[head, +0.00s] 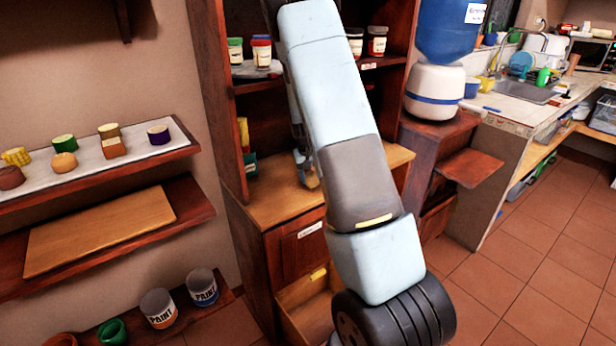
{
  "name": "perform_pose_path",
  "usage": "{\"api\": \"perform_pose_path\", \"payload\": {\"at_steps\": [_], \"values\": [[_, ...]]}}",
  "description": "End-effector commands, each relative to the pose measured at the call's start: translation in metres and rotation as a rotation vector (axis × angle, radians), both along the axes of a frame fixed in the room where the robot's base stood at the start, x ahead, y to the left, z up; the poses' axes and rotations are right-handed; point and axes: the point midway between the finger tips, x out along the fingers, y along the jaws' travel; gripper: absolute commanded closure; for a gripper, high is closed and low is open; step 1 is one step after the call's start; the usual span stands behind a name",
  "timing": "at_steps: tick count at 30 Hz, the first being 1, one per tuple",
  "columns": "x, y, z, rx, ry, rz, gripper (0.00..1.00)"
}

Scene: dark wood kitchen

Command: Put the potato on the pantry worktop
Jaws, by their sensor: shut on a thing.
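The pantry worktop (262,203) is the light wooden surface of the dark wood cabinet, left of and behind my arm. My gripper (306,170) shows small beside my arm, over this worktop, pointing down. It is shut on a small tan-brown thing, which looks like the potato (312,179). The potato is low, at or just above the worktop; I cannot tell whether it touches the wood. My arm hides the middle of the worktop and part of the gripper.
Jars (261,52) stand on the cabinet shelf above. Small green and yellow items (248,160) stand at the worktop's left back. An open drawer (305,300) juts out below. A blue water dispenser (436,90) stands right. The worktop's front left is clear.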

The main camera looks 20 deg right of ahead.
Motion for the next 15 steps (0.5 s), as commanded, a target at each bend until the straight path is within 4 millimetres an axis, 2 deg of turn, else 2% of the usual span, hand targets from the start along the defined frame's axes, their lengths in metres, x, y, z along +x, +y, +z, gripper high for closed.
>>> {"api": "perform_pose_path", "payload": {"at_steps": [8, 9, 15], "values": [[0.0, 0.0002, -0.0016, 0.0, 0.0, 0.0, 0.74], [0.0001, 0.0002, -0.0012, 0.0, 0.0, 0.0, 0.35], [0.0, 0.0005, -0.0011, 0.0, 0.0, 0.0, 0.16]]}}
